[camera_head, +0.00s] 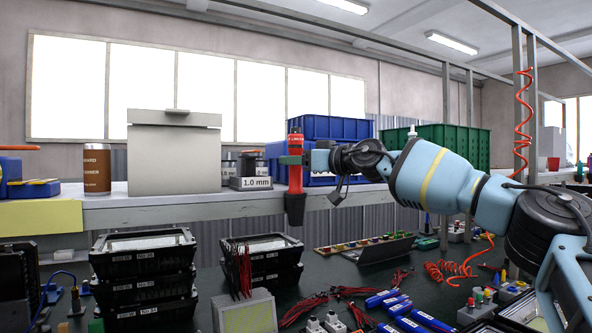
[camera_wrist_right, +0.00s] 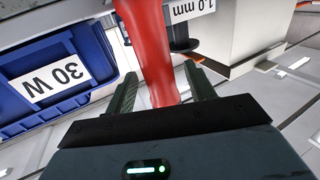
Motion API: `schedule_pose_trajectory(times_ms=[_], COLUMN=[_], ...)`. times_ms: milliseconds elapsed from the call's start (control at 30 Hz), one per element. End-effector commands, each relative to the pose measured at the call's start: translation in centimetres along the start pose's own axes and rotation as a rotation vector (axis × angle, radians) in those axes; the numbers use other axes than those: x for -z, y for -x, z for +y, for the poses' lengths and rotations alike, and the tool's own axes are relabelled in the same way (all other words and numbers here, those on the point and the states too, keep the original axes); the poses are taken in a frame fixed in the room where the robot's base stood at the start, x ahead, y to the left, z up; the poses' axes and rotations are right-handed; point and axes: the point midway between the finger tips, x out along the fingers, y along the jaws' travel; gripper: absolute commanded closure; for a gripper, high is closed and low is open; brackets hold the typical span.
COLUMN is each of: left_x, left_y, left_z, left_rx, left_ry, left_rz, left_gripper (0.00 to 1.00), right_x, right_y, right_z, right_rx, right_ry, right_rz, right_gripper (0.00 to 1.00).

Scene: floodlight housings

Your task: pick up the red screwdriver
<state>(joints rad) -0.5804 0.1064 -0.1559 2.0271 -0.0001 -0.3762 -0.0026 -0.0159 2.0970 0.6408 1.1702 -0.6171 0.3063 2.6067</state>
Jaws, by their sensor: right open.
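The red screwdriver (camera_head: 296,178) stands upright in the head view, with a red body and a black lower end, in front of the shelf's edge. My right gripper (camera_head: 292,160) reaches it from the right at the height of its upper body. In the right wrist view the red body (camera_wrist_right: 148,50) passes between the two green fingers of my right gripper (camera_wrist_right: 160,88). The fingers are open, with a gap visible beside the far finger; contact on the near side cannot be told. My left gripper is not in view.
Behind are a shelf (camera_head: 105,212), a grey box (camera_head: 174,155), a 1.0 mm holder (camera_head: 250,183) and a blue bin (camera_head: 335,128).

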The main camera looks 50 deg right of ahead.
Motion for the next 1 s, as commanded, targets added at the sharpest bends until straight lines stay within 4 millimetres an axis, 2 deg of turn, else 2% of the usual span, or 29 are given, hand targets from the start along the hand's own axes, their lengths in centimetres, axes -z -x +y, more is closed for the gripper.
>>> schedule_pose_trajectory(times_ms=[133,467,833,1000], left_x=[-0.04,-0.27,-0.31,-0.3], left_y=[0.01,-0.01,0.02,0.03], left_z=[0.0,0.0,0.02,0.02], left_rx=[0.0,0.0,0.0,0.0], left_ry=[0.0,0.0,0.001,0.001], left_rz=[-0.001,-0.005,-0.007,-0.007], left_gripper=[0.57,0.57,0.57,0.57], right_x=[-0.07,-0.07,-0.07,0.12], right_y=[-0.77,-0.94,-0.92,-0.88], right_z=[-0.01,0.0,0.01,-0.01], right_rx=[0.0,0.0,0.0,0.0], right_ry=[0.0,-0.001,-0.001,-0.001], right_rz=[-0.001,-0.001,0.0,0.004], right_gripper=[0.46,0.47,0.96,0.97])
